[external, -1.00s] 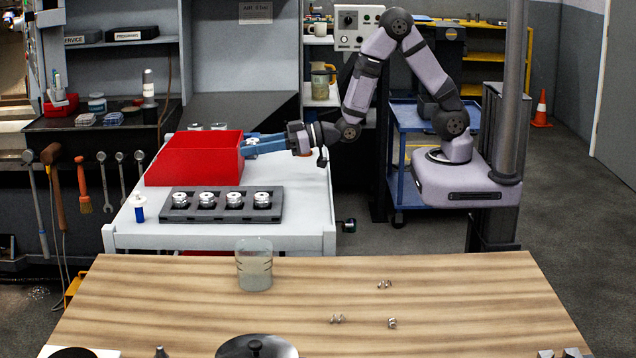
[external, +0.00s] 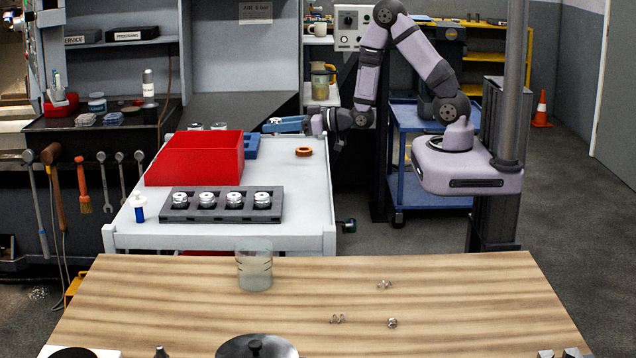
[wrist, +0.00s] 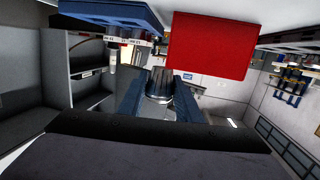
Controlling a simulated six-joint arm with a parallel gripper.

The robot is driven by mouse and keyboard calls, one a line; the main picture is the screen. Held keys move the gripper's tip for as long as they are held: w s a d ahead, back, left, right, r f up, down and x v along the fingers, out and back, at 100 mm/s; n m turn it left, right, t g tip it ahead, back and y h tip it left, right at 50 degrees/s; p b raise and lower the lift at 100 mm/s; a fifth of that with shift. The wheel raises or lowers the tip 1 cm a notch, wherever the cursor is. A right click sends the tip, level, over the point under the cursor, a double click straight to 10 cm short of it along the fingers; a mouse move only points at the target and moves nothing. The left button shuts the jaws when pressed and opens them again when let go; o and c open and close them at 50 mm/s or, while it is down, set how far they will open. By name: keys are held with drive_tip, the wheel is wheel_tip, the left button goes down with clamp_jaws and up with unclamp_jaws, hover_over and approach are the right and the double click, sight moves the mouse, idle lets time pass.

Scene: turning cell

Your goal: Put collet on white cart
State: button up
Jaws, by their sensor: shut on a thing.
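My gripper (external: 276,125) has blue fingers and is raised above the back of the white cart (external: 300,205), to the right of the red bin (external: 205,160). In the wrist view, a silver ribbed cylindrical piece, which looks like the collet (wrist: 160,84), sits between the fingers. My gripper is shut on it and it appears clear of the cart. In the external view the fingers mostly hide it. A blue holder (external: 251,146) stands on the cart beside the red bin, below the gripper.
An orange ring (external: 304,151) lies on the cart. A dark tray (external: 176,215) with several round metal parts and a blue-white bottle (external: 139,208) stand toward its front. The cart's right side is mostly clear. A wooden table (external: 180,310) is in front.

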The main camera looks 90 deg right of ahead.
hover_over(277, 166)
drive_tip(key=shift+w+d+f, duration=0.1)
drive_tip(key=shift+d+f, duration=0.05)
drive_tip(key=shift+f, duration=2.65)
drive_tip(key=shift+f+p, duration=0.45)
drive_tip(key=shift+f, duration=1.4)
drive_tip(key=shift+f, duration=0.2)
drive_tip(key=o, duration=1.2)
drive_tip(key=shift+c, duration=0.2)
drive_tip(key=shift+r, duration=0.1)
